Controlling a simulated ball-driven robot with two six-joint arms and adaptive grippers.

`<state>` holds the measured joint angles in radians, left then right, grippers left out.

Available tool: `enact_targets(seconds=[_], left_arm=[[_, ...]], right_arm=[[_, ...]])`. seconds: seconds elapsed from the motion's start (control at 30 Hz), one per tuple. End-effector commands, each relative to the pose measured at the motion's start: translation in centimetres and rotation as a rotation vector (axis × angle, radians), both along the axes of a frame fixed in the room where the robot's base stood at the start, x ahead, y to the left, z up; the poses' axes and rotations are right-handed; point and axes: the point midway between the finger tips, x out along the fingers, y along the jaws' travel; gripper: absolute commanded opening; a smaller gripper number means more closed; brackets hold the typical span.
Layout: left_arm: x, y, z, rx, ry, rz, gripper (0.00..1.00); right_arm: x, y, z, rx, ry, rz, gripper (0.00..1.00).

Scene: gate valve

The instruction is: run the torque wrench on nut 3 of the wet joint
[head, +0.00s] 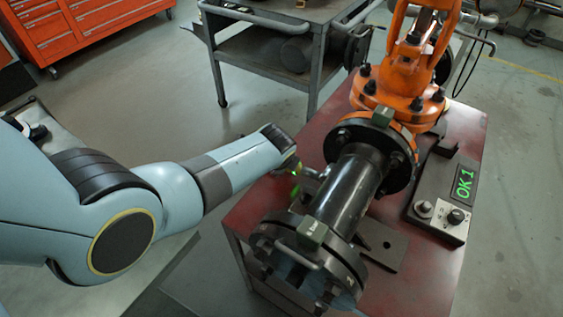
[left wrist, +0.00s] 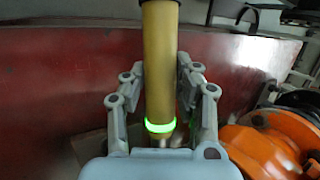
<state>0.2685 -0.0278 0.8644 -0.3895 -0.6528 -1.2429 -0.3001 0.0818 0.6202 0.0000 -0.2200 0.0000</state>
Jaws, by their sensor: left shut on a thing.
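My left gripper (head: 290,166) is beside the black pipe spool (head: 349,186). In the left wrist view its fingers (left wrist: 160,78) are shut on a yellow cylindrical handle with a glowing green ring, which looks like the torque wrench (left wrist: 159,45). The wrench's working end is hard to make out. The spool has a bolted flange (head: 340,137) against the orange valve (head: 398,75) and another flange (head: 270,238) at the near end. Each carries a small green tag; I cannot tell which is the wet joint or which nut is 3. My right gripper is not in view.
A control box (head: 446,200) with a green "OK 1" display and knobs stands right of the spool on the red bench (head: 246,215). A grey cart (head: 255,50) stands behind. An orange tool cabinet (head: 85,25) is at the far left. Floor between is clear.

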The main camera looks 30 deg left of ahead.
Motion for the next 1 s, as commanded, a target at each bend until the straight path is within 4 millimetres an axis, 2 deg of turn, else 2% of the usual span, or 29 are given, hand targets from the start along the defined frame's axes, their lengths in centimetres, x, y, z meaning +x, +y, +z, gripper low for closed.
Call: enact_targets(seconds=[1.0], left_arm=[[0.91, 0.02, 0.24, 0.0, -0.007, 0.0, 0.0]], right_arm=[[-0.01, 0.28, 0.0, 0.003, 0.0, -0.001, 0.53]])
